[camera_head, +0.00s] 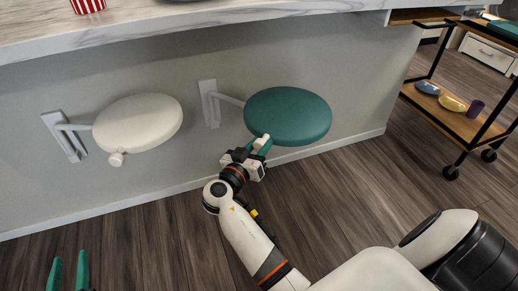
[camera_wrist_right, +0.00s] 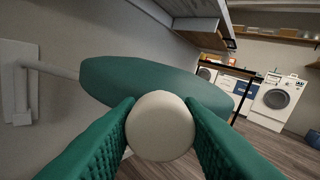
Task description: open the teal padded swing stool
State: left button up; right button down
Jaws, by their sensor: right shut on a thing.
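The teal padded swing stool (camera_head: 288,115) is mounted on the grey wall by a white bracket (camera_head: 209,104) and an arm. It also shows in the right wrist view (camera_wrist_right: 150,80). My right gripper (camera_head: 260,143) is at the near left edge of the teal seat. In the right wrist view its green fingers are shut on a round cream knob (camera_wrist_right: 160,126) in front of the seat. The knob is mostly hidden in the head view. My left gripper (camera_head: 68,272) is at the bottom left, fingers apart and empty, away from the stool.
A cream swing stool (camera_head: 138,120) with a knob hangs left of the teal one. A marble counter (camera_head: 210,22) overhangs both. A wheeled wooden cart (camera_head: 450,118) with dishes stands at right. The wooden floor (camera_head: 130,245) in front is clear.

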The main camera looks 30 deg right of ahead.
pick_arm(q)
jog(key=shift+r+t, duration=0.3)
pick_arm(e)
jog(key=shift+a, duration=0.15)
jog(key=c, duration=1)
grip_release()
pick_arm(q)
jog(key=shift+a, duration=0.1)
pick_arm(e)
jog(key=shift+f, duration=0.1)
